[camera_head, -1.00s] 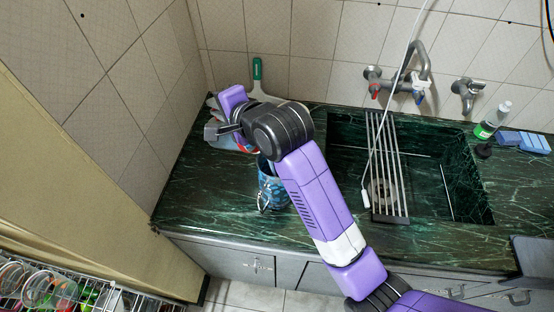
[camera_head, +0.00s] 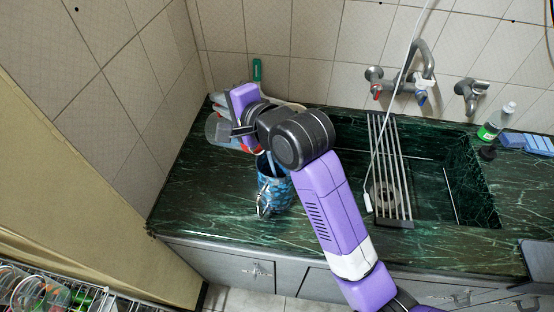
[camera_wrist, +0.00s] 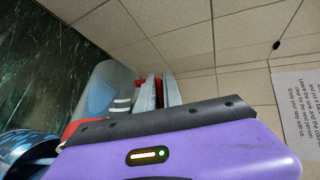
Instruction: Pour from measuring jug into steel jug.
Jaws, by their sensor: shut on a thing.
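The measuring jug (camera_wrist: 112,80) is clear with red parts and something bluish showing in it. In the head view it shows at the left of my gripper (camera_head: 243,130), partly hidden. In the wrist view my gripper (camera_wrist: 162,92) is shut on its red handle. The jug looks tilted, but how far I cannot tell. The steel jug (camera_head: 274,188) has a blue pattern and stands upright on the green counter, just below and right of the measuring jug in the head view. It also shows in the wrist view (camera_wrist: 25,152), at the lower left. No stream is visible.
A green-handled thing (camera_head: 257,70) leans near the back wall behind my arm. The sink (camera_head: 450,170) with a metal rack (camera_head: 392,170) is to the right. A bottle (camera_head: 495,120) and blue sponges (camera_head: 525,142) are at the far right. Counter left of the steel jug is clear.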

